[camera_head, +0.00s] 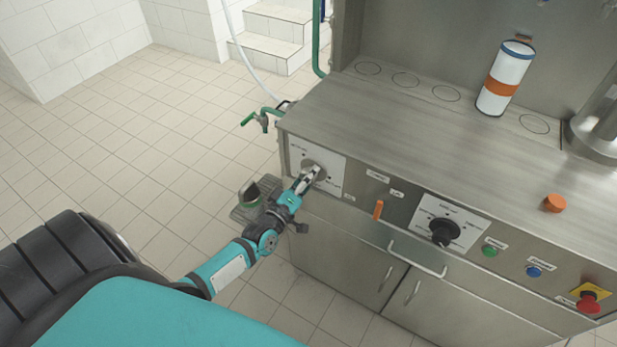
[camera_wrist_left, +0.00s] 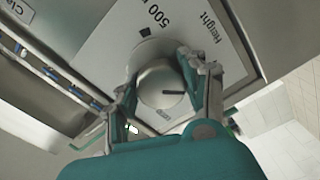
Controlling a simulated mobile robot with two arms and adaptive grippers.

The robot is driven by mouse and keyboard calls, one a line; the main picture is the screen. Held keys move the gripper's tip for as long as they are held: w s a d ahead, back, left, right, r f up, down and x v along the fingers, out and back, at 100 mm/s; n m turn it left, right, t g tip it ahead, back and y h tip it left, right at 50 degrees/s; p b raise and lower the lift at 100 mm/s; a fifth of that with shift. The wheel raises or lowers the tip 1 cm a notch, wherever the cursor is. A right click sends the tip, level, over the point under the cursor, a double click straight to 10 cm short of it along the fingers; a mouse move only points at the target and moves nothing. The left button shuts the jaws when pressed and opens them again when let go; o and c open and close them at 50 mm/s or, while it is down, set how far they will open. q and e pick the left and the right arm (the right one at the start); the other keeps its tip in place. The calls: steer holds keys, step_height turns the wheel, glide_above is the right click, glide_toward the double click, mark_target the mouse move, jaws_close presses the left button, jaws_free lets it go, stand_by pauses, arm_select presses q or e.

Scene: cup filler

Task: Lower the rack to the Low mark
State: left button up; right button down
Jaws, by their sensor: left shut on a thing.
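My left gripper (camera_head: 309,178) reaches the left end of the machine's front panel and is shut on a round grey knob (camera_wrist_left: 163,84). In the left wrist view the fingers (camera_wrist_left: 160,88) are on both sides of the knob. The knob stands on a white plate (camera_wrist_left: 105,45) with the words "Height" and "500". A dark line on the knob's face points right in that view. No Low mark can be read. The rack itself cannot be made out for certain. My right gripper is not in view.
Tiled floor lies left.

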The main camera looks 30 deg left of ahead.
arm_select(q)
steer(key=o, duration=1.2)
steer(key=s, duration=1.2)
steer(key=shift+d, duration=0.2)
